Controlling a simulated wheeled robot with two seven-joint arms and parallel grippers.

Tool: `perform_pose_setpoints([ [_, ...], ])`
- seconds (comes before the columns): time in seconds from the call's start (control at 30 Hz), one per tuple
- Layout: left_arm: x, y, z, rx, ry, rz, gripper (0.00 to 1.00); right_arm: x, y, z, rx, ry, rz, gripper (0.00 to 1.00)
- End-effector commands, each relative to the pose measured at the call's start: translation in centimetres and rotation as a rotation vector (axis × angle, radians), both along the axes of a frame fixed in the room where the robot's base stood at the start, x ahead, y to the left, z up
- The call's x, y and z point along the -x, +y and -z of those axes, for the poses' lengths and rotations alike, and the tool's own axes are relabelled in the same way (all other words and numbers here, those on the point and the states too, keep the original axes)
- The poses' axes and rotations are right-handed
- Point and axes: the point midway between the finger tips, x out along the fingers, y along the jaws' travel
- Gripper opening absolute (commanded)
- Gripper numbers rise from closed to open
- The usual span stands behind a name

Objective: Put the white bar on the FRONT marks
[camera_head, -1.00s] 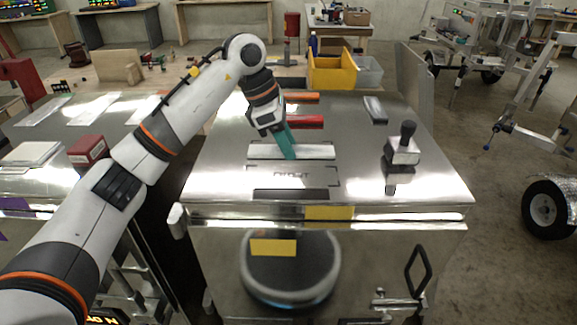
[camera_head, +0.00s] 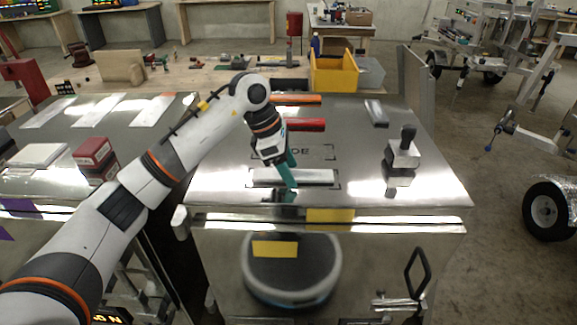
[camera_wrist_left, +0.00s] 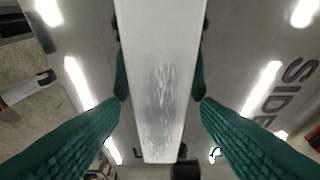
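The white bar (camera_head: 315,177) is over the FRONT marks (camera_head: 339,186) near the front edge of the shiny metal top; its long side runs left to right. It covers the FRONT lettering. I cannot tell whether it touches the surface. My left gripper (camera_head: 287,178) points down at the bar's middle with its green fingers. In the left wrist view the bar (camera_wrist_left: 160,80) fills the space between the fingertips (camera_wrist_left: 160,97), which meet both its edges. My right gripper is not in view.
The SIDE marks (camera_head: 318,151) behind the bar are bare. A red bar (camera_head: 308,125) and an orange bar (camera_head: 300,99) lie farther back. A block with a dark knob (camera_head: 403,155) stands right, with a small metal bar (camera_head: 375,112) behind it. A yellow bin (camera_head: 333,72) stands at the back.

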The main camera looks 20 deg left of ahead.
Motion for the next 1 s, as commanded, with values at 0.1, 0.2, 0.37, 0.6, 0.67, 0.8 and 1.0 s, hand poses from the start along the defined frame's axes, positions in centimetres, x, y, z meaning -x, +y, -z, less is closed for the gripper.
perform_pose_setpoints([
  [0.1,0.0,0.0,0.0,0.000,0.000,0.000,0.57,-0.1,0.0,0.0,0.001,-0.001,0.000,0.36],
  [0.2,0.0,0.0,0.0,0.000,0.000,0.000,0.57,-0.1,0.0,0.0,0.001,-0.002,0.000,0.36],
  [0.37,0.0,0.1,-0.7,0.001,-0.001,0.000,0.57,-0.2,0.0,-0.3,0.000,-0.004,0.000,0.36],
  [0.6,0.4,1.8,-4.6,0.000,-0.007,-0.003,0.57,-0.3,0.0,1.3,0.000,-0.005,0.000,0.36],
  [0.67,0.6,2.3,-5.8,0.000,-0.006,-0.002,0.57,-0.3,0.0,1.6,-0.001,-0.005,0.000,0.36],
  [0.8,0.9,3.3,-8.4,0.001,-0.004,-0.002,0.57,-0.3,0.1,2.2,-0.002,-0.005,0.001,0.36],
  [1.0,1.2,4.2,-10.9,0.001,-0.001,-0.001,0.57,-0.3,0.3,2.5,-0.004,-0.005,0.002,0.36],
])
